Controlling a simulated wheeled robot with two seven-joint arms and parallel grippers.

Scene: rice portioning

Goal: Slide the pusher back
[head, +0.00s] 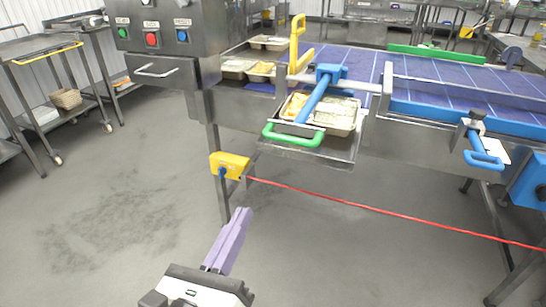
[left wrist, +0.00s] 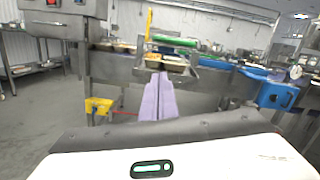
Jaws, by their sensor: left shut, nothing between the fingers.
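What looks like the pusher (head: 312,98) is a blue bar with a blue block at its far end. It lies slantwise over a metal tray (head: 338,128) of food at the near edge of the conveyor. A green handle (head: 292,136) is at the front of the shelf under that tray. My left gripper (head: 240,214), with purple fingers, is shut and empty. It is in front of and below the shelf, apart from the pusher and the handle. In the left wrist view its fingers (left wrist: 160,82) point toward the shelf. My right gripper is in neither view.
A yellow upright (head: 297,45) stands beside the pusher. A yellow box (head: 229,165) on the machine leg holds a red cord (head: 380,208) that runs right across the front. A blue handle (head: 484,160) is further right. The floor at left is clear.

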